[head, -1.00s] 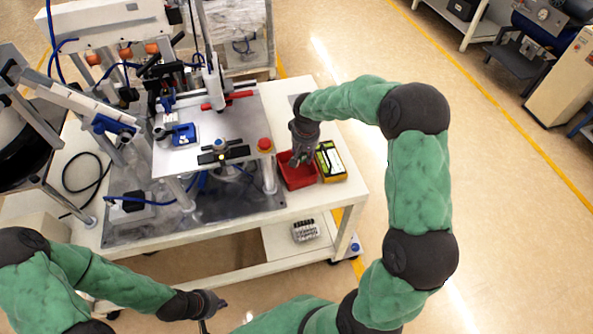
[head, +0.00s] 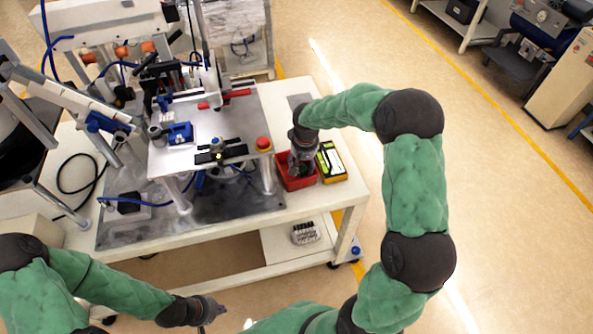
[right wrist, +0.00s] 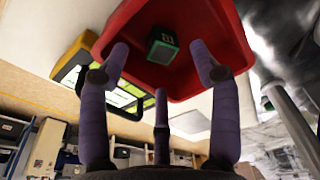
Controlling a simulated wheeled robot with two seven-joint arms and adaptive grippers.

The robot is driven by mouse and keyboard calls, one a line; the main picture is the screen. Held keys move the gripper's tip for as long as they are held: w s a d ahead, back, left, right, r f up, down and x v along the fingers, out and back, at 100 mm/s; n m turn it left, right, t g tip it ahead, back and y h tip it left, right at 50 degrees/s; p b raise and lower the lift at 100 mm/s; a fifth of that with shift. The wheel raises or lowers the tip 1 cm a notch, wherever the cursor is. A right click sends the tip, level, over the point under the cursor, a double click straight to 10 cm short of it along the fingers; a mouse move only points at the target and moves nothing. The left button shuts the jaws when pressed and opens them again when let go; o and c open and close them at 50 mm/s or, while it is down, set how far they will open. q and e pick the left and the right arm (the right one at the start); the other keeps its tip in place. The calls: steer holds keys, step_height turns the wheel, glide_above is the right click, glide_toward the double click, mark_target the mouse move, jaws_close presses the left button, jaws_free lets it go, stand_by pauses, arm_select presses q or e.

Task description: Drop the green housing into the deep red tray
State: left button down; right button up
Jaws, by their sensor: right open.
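The deep red tray (head: 297,184) stands at the right end of the white table. It also fills the upper middle of the right wrist view (right wrist: 206,80). The green housing (right wrist: 162,46), a small dark block with green edges, shows inside the tray's walls, apart from my fingers. My right gripper (head: 302,167) is over the tray, pointing down. In the right wrist view its purple fingers (right wrist: 160,65) are spread and empty. My left gripper (head: 214,309) is low in front of the table, away from the tray; its fingers are too small to judge.
A yellow and black box (head: 331,162) stands close beside the tray on the right. A raised metal plate with fixtures and a red button (head: 263,144) is to the left. A small grey part holder (head: 305,233) sits on the lower shelf.

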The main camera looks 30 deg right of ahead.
steer(key=shift+r, duration=0.1)
step_height(320, 180, up, 12)
steer(key=s, duration=0.1)
steer(key=shift+s+a, duration=0.25)
steer(key=shift+s, duration=0.1)
steer(key=shift+f, duration=0.25)
